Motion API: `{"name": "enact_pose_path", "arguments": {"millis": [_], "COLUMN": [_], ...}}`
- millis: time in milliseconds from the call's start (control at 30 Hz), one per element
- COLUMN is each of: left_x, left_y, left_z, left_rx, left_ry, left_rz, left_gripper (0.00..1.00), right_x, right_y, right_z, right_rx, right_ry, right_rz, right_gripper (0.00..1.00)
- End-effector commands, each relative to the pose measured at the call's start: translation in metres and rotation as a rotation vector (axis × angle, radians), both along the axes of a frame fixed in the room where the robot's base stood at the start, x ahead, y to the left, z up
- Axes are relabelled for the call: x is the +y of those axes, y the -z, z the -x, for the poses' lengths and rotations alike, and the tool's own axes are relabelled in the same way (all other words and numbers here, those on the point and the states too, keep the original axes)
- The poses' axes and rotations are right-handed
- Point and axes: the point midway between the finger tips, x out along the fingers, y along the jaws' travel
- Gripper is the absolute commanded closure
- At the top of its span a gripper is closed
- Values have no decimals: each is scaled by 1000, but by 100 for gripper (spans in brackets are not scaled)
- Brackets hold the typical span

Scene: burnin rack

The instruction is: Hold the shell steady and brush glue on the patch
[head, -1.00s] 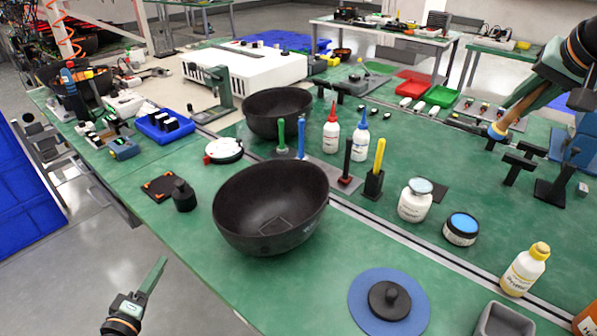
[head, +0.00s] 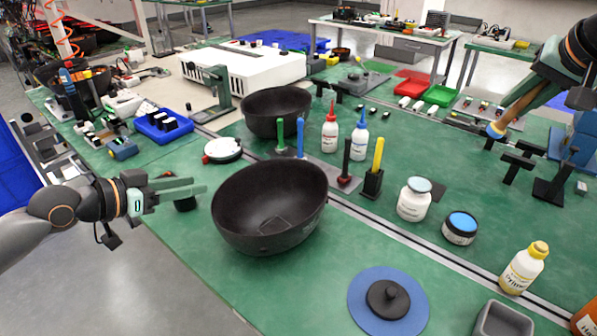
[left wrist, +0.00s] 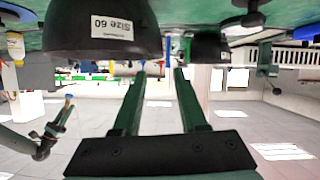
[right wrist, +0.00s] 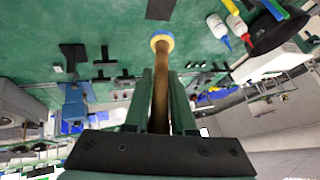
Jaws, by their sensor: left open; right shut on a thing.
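The shell, a large black bowl (head: 236,220), stands on the green bench with a faint square patch (head: 275,222) outlined on its inner wall. In the left wrist view the bowl (left wrist: 60,30) shows a "Size 60" label. My left gripper (head: 204,188) is open and empty, just left of the bowl's rim and apart from it. My right gripper (right wrist: 161,80) is shut on a brush with a wooden handle (right wrist: 159,100) and a round yellow and blue end (right wrist: 161,41). In the head view this brush (head: 497,131) is held at the right, far from the bowl.
A second black bowl (head: 262,122) stands behind. Red-capped (head: 330,137) and blue-capped (head: 360,140) bottles, upright tools in holders (head: 373,184), a white jar (head: 413,205), a blue-topped tub (head: 460,230) and a yellow-capped bottle (head: 523,268) stand right. A blue disc (head: 360,300) lies in front.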

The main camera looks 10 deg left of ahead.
Motion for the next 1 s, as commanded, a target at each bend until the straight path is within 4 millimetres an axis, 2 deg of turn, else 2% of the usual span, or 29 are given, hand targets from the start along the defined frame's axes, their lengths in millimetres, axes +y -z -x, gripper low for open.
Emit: {"name": "enact_pose_path", "arguments": {"millis": [267,700,1000], "left_x": [-18,-53,-62], "left_y": [10,37,44], "left_z": [-24,-76,-89], "left_rx": [-3,0,0], "left_ry": [2,0,1], "left_rz": [7,8,4], "left_gripper": [58,58,58], "right_x": [0,0,0], "right_y": [0,0,0], "right_z": [0,0,0], "right_rx": [0,-1,-1], "right_ry": [-1,0,0], "right_rz": [-1,0,0], "right_gripper": [100,100,100]}}
